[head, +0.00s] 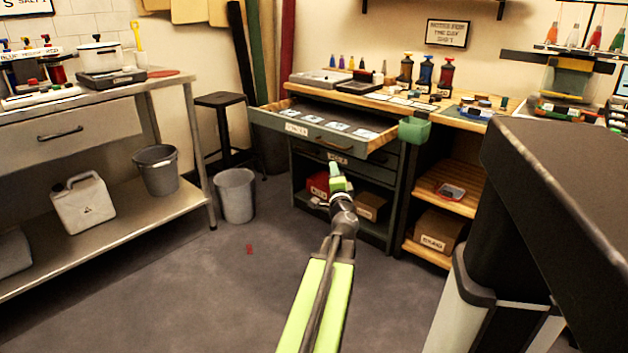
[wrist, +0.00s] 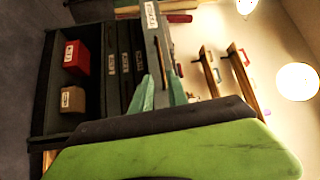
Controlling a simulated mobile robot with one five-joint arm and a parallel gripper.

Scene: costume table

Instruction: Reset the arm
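My gripper (head: 335,172) is at the end of my green and black arm (head: 322,290), which reaches forward in the middle of the head view. In the head view it appears in front of the dark workbench, below the pulled-out drawer (head: 310,133). In the wrist view, my gripper's two teal fingers (wrist: 160,80) stand apart with nothing held between them, so it is open. The drawer front also shows beyond the fingers in the wrist view (wrist: 152,30), turned sideways. Whether the gripper touches the bench cannot be told.
The drawer juts out and holds several pale cards. A green box (head: 414,130) hangs at the bench's edge. A grey bin (head: 236,195), a black stool (head: 222,110) and a metal table (head: 100,235) stand left. A large dark body (head: 560,200) fills the right. The middle floor is mostly clear.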

